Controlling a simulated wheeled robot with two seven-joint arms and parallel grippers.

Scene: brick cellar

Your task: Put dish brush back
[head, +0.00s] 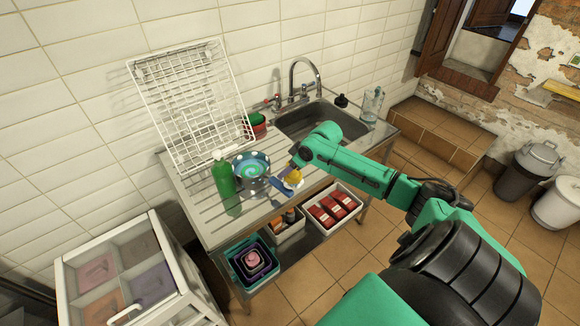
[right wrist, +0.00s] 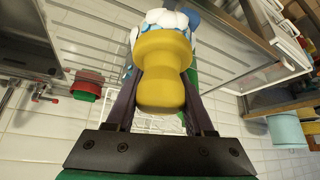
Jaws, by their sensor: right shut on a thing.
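The dish brush (head: 293,181) has a stout yellow handle and a white-and-blue head. It shows large in the right wrist view (right wrist: 163,70), upright in that picture between the dark fingers. My right gripper (head: 297,170) is shut on the yellow handle and holds the brush at the front part of the metal drainboard. I cannot tell whether the brush head touches the surface. My left gripper is not in view.
A red-and-green container (head: 258,128) sits behind, near the sink (head: 310,118). A white wire rack (head: 190,100) leans on the wall. Bins with red packs (head: 332,208) are below.

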